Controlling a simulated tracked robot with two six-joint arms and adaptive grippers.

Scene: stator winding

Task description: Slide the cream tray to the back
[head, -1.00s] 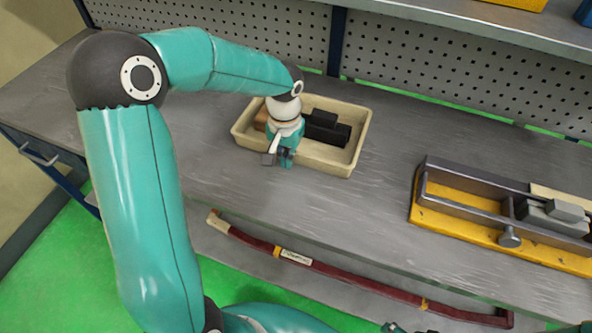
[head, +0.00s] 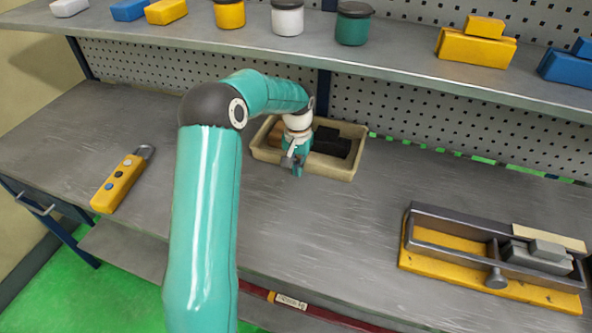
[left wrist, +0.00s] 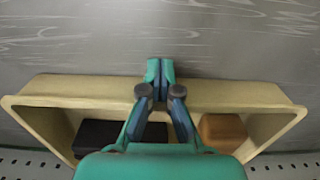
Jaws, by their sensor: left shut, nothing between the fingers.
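The cream tray (head: 337,173) stands on the bench with its back side close to the perforated back panel. It holds a dark block (head: 332,142) and a brown block (head: 276,138). In the left wrist view the tray's front rim (left wrist: 65,101) runs across the picture. My left gripper (head: 298,172) is shut and empty, pointing down at the middle of the tray's front side. In the left wrist view its fingertips (left wrist: 160,68) lie just outside the front rim. I cannot tell whether they touch the wall. My right gripper is out of view.
A shelf (head: 200,37) with jars and blocks overhangs the bench behind the tray. A yellow handheld device (head: 119,184) lies at the left. A yellow and grey fixture (head: 490,255) stands at the right. The bench in front of the tray is clear.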

